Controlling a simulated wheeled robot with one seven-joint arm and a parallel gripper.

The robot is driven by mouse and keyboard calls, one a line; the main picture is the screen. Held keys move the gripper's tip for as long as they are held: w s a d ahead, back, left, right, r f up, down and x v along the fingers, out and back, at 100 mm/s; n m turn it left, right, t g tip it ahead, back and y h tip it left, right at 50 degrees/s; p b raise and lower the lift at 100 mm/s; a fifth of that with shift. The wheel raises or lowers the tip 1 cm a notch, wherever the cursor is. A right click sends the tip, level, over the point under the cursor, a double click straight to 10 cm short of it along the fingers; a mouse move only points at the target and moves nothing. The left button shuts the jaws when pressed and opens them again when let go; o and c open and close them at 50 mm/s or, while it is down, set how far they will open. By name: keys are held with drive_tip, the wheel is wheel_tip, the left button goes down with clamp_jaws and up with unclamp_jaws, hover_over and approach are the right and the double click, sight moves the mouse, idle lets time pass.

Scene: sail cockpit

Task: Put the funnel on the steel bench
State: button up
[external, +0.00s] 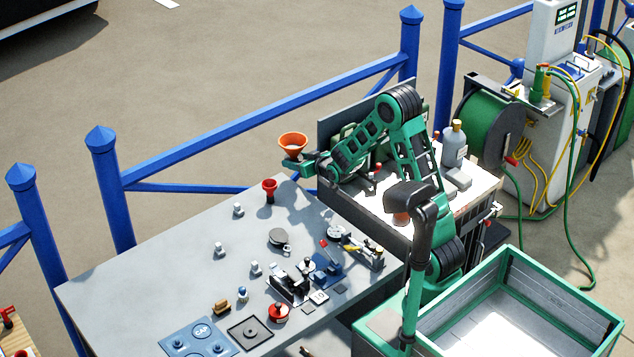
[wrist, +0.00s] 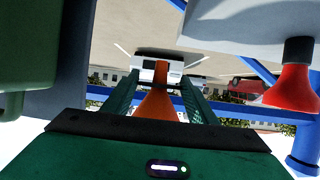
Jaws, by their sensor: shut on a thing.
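An orange funnel (external: 292,141) is in my gripper (external: 303,162), wide mouth up, in the external view. It is held in the air near the far right corner of the grey steel bench (external: 130,275). In the wrist view the orange funnel (wrist: 157,103) shows between the two green fingers of my gripper (wrist: 160,95), which are shut on it. The bench (wrist: 235,22) shows at the top right of the wrist view, which looks upside down. The funnel appears clear of the bench top.
A red cup-like piece (external: 269,188) stands on the bench close to the funnel; it also shows in the wrist view (wrist: 294,88). Tools and small fittings crowd the bench's front right. Its left part is bare. A blue railing (external: 270,110) runs behind. A grey bottle (external: 454,147) stands on the white-topped worktable.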

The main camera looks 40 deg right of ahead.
drive_tip(key=s+f+m+h, duration=0.1)
drive_tip(key=s+m+h, duration=0.25)
drive_tip(key=s, duration=0.65)
wheel_tip(320, 180, up, 14)
drive_tip(key=s+a+f+n+y, duration=0.1)
drive_tip(key=s+a+n+y, duration=0.2)
drive_tip(key=a, duration=1.4)
drive_tip(key=s+a+n+y, duration=0.2)
drive_tip(key=s+a, duration=0.4)
drive_tip(key=a, duration=1)
drive_tip(key=s+a+n+g+y, duration=0.1)
drive_tip(key=s+a+n+y, duration=0.25)
drive_tip(key=s+a, duration=1.9)
drive_tip(key=shift+y, duration=0.4)
drive_tip(key=w+d+f, duration=0.2)
drive_tip(key=w+f, duration=0.1)
drive_tip(key=f, duration=0.1)
drive_tip(key=w+d+f, duration=0.2)
drive_tip(key=w+f, duration=0.1)
drive_tip(key=w+d+f, duration=0.2)
drive_tip(key=w+f, duration=0.1)
drive_tip(key=f, duration=0.1)
drive_tip(key=shift+w+d+f, duration=0.25)
drive_tip(key=shift+d+f, duration=0.05)
drive_tip(key=shift+d, duration=0.1)
drive_tip(key=shift+f, duration=2.05)
